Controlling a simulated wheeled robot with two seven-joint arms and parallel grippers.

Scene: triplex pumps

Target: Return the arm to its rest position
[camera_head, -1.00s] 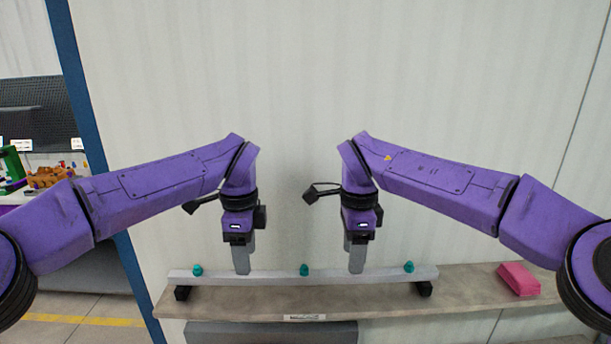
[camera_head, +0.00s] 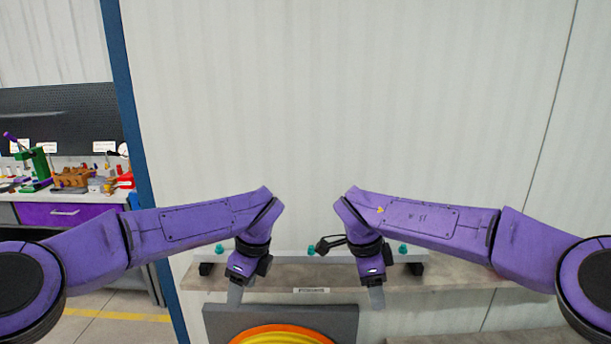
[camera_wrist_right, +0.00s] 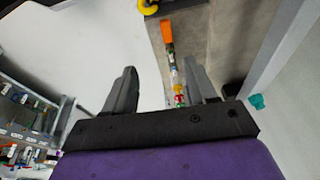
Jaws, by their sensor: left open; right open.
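My two purple arms come in from both sides of the head view. My left gripper (camera_head: 235,296) hangs down in front of the shelf, tilted, with nothing seen in it. My right gripper (camera_head: 376,298) also hangs down in front of the shelf, tilted. In the right wrist view the two grey fingers of my right gripper (camera_wrist_right: 162,88) stand wide apart with nothing between them. Both grippers are apart from the grey rail (camera_head: 290,257) behind them.
The rail with teal knobs (camera_head: 310,250) lies on a shelf (camera_head: 440,276) against a pale wall. Below is a grey panel with an orange and yellow round thing (camera_head: 282,335). A cluttered workbench (camera_head: 64,212) stands at the far left beyond a blue post (camera_head: 150,170).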

